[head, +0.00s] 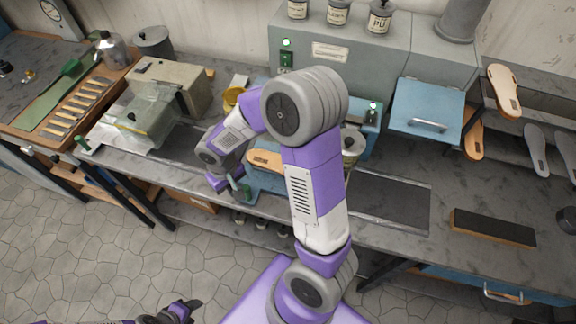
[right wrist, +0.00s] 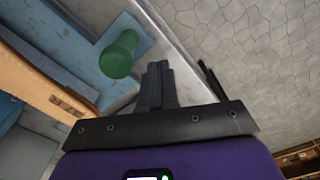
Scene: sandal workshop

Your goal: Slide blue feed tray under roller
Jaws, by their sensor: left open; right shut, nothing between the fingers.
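The blue feed tray (head: 266,184) sits on the bench at the front of the pale blue machine, with a tan sole (head: 264,160) on it. Its green knob (head: 242,191) is at the near left; in the right wrist view, the knob (right wrist: 118,56) stands on the blue surface (right wrist: 90,45). My right gripper (head: 226,184) is shut and empty beside the knob; its fingers (right wrist: 154,72) look close to it, but I cannot tell whether they touch. My right arm hides the roller area. My left gripper (head: 186,310) is open and empty, low over the floor.
A clear-covered machine (head: 140,118) stands to the left on the bench. A dark mat (head: 392,203) and a black-topped block (head: 492,228) lie to the right. A blue box with a handle (head: 428,108) is behind them.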

